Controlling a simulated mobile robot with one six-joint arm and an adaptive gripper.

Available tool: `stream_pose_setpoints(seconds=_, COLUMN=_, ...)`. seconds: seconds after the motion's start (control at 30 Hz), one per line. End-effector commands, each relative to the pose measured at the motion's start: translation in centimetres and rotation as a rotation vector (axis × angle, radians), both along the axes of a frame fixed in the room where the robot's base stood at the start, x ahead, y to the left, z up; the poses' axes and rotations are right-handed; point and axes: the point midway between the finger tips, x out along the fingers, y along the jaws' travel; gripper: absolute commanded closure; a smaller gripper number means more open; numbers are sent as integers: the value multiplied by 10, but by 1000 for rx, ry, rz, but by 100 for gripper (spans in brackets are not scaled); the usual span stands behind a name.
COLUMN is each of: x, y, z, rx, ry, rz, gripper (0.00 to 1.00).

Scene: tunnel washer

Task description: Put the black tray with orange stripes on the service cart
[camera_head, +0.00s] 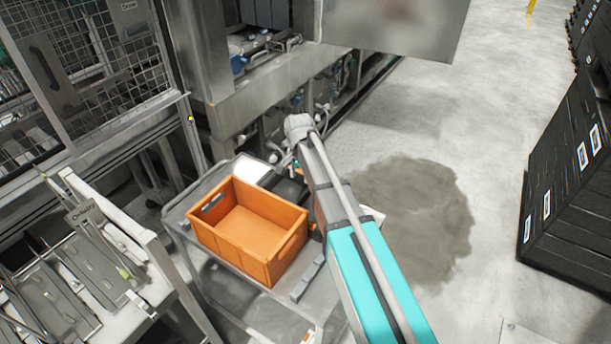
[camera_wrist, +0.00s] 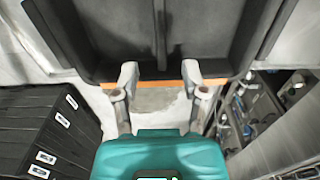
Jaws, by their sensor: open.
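The black tray (camera_wrist: 105,40) fills the upper part of the wrist view, its open inside facing the camera. A strip of orange shows on its near edge between my fingers. My gripper (camera_wrist: 160,74) is open, with its two fingertips at that near edge; I cannot tell whether they touch it. In the head view my arm hides most of the gripper. A dark shape (camera_head: 291,192) beside the orange crate there seems to be part of the tray, mostly hidden. The grey service cart (camera_head: 224,284) stands below my arm.
An orange crate (camera_head: 250,232) sits on the cart's left part. The steel washer (camera_head: 262,88) with pipes runs behind. A slatted metal unit (camera_head: 75,285) stands at left. Stacked black crates (camera_head: 570,170) stand at right. The floor between has a wet patch (camera_head: 415,215).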

Motion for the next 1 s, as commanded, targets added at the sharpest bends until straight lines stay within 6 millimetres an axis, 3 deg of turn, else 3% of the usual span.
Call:
stream_pose_setpoints(seconds=0.8, x=-1, y=-1, z=4, rx=0, ry=0, rz=1, gripper=44)
stream_pose_setpoints(seconds=1.0, x=-19, y=-20, z=4, rx=0, ry=0, rz=44, gripper=44)
